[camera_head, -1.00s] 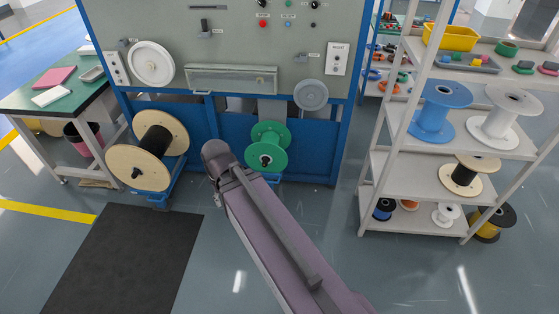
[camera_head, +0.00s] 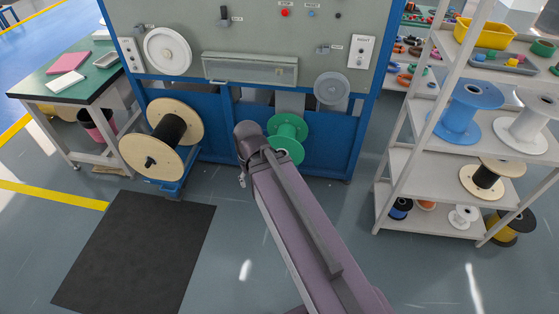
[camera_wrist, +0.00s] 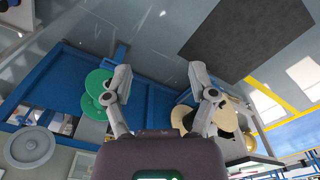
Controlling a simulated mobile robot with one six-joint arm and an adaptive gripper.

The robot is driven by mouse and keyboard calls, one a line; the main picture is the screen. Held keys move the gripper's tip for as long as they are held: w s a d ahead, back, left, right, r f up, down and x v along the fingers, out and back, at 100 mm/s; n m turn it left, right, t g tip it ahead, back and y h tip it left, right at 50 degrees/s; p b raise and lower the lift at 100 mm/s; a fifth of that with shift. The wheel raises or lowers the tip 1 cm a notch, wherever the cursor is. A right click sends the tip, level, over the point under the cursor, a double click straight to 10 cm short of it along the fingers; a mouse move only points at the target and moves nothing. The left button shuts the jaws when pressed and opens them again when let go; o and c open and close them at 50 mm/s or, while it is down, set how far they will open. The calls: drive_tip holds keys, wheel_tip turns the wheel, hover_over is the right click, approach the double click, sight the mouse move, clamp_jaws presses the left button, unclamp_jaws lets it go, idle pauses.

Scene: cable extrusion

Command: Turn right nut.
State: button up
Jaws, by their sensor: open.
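The green spool (camera_head: 287,130) sits low at the front of the machine, right of the wooden spool. My arm covers its lower part in the head view, and I cannot make out its nut there. It also shows at left in the wrist view (camera_wrist: 96,82), partly behind one finger. My gripper (camera_wrist: 160,76) is open with nothing between its fingers; the head view mostly hides it behind my arm. The wooden spool (camera_head: 188,121) with black cable has a dark nut (camera_head: 150,161) at its front. In the wrist view this spool (camera_wrist: 226,118) is partly behind the other finger.
The machine (camera_head: 234,99) fills the back. A grey shelf (camera_head: 425,222) with spools stands at right, and a green-topped table (camera_head: 72,80) at left. A black mat (camera_head: 135,255) lies on the floor at front left. The floor between mat and shelf is clear apart from my arm.

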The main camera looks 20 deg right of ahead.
drive_tip(key=w+d+f+n+t+h+b, duration=0.2)
drive_tip(key=w+d+f+n+t+b, duration=0.2)
drive_tip(key=w+d+f+n+b, duration=0.3)
drive_tip(key=w+d+f+n+t+h+b, duration=0.2)
drive_tip(key=w+d+f+n+t+b, duration=0.2)
drive_tip(key=f+b, duration=1.4)
drive_tip(key=w+d+f+n+t+h+b, duration=0.2)
drive_tip(key=w+d+f+n+b, duration=0.8)
drive_tip(key=b, duration=1.4)
drive_tip(key=w+f+n+t, duration=0.2)
drive_tip(key=w+f+n, duration=0.1)
drive_tip(key=w+n, duration=0.2)
drive_tip(key=shift+w+d+n+b, duration=0.35)
drive_tip(key=shift+w+n, duration=0.05)
drive_tip(key=shift+w, duration=1)
drive_tip(key=b+x, duration=0.5)
drive_tip(key=x, duration=0.8)
drive_tip(key=shift+w+d, duration=0.15)
drive_tip(key=shift+w, duration=0.25)
drive_tip(key=shift+r, duration=0.1)
